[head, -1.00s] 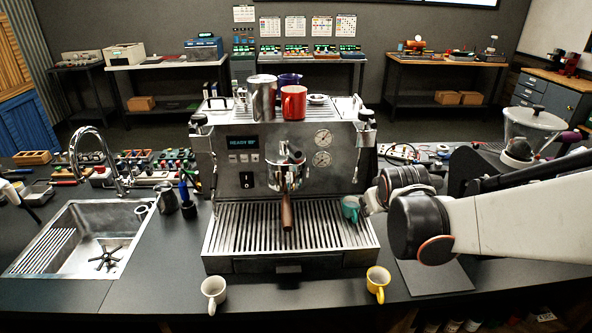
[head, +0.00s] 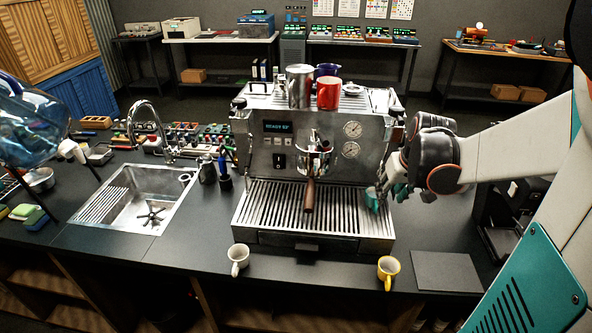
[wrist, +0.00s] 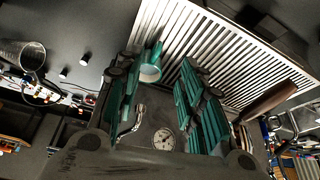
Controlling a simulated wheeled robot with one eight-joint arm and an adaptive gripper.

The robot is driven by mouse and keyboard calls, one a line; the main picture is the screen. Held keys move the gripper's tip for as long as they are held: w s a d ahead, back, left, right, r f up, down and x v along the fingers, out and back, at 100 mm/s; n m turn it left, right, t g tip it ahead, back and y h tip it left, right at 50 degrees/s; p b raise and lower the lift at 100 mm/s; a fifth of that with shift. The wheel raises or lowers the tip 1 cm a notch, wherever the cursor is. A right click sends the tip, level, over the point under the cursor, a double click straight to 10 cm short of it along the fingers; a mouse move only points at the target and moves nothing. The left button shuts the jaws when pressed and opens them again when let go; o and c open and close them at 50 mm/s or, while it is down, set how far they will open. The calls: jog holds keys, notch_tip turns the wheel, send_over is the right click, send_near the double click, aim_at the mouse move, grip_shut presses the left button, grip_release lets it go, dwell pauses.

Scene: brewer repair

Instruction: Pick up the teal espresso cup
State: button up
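The teal espresso cup (head: 371,201) stands on the right side of the espresso machine's slatted drip tray (head: 262,212). My gripper (head: 382,194) is close against the cup's right side in the head view and partly hides it. In the wrist view, the cup (wrist: 150,70) shows between the two teal-padded fingers of my gripper (wrist: 168,78), nearer the left finger. The fingers are apart, with a clear gap between the cup and the right finger. Whether the left finger touches the cup cannot be told.
The espresso machine (head: 262,152) stands behind, with its portafilter handle (head: 309,197) left of the cup. A red mug (head: 328,95) and steel pitcher (head: 299,88) sit on top. A white cup (head: 238,258) and yellow cup (head: 388,270) stand at the counter's front. A sink (head: 125,203) is at left.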

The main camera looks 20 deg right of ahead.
aim_at(377, 207)
jog(key=b+x, duration=0.2)
jog(key=x, duration=0.6)
jog(key=shift+w+f, duration=0.15)
jog(key=shift+f, duration=0.1)
jog(key=shift+w+d+b+x, duration=0.15)
jog(key=shift+b+x, duration=0.25)
jog(key=shift+x, duration=0.85)
jog(key=shift+w+d+b+x, duration=0.15)
jog(key=shift+b+x, duration=0.25)
jog(key=shift+x, duration=0.9)
jog(key=shift+a+r, duration=0.1)
jog(key=shift+r, duration=0.1)
jog(key=shift+c, duration=0.6)
grip_shut()
